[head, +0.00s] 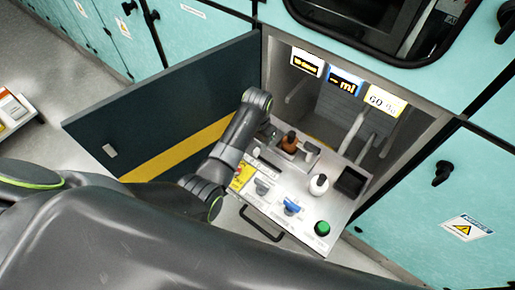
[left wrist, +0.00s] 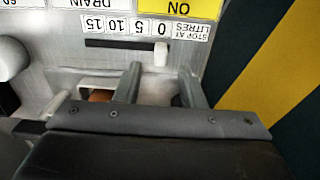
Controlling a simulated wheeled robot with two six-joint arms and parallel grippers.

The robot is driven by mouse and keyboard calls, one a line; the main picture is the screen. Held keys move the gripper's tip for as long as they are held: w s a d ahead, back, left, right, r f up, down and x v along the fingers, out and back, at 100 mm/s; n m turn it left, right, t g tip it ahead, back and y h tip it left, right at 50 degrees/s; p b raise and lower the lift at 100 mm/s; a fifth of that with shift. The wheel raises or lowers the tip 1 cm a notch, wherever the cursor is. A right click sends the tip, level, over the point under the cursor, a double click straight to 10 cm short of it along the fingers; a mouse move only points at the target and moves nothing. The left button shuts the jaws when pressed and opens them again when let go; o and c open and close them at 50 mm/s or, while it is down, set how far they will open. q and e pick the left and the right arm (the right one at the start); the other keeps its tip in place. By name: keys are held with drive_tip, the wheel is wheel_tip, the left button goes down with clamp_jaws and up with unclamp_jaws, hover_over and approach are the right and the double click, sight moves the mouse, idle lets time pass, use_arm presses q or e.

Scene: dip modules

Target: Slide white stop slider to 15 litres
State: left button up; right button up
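The white stop slider (left wrist: 160,54) shows in the left wrist view at the right end of a dark slot (left wrist: 112,43). It stands by the 0 of the upside-down "STOP AT LITRES" scale (left wrist: 135,27); the 15 is at the scale's left end. My left gripper (left wrist: 160,76) is open, its two fingers apart, pointing at the panel with the slider between and just beyond the fingertips. I see no clear contact. In the head view my left gripper (head: 268,137) is over the panel's left part, and I cannot make out the slider. My right gripper is not in view.
The pulled-out panel (head: 262,213) carries a blue knob (head: 291,207), a green button (head: 322,228), a white bottle (head: 318,184) and a brown bottle (head: 290,142). An open dark door (head: 170,95) stands on the left.

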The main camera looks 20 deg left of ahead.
sight(258, 149)
use_arm(q)
drive_tip(key=shift+f, duration=2.35)
clamp_jaws()
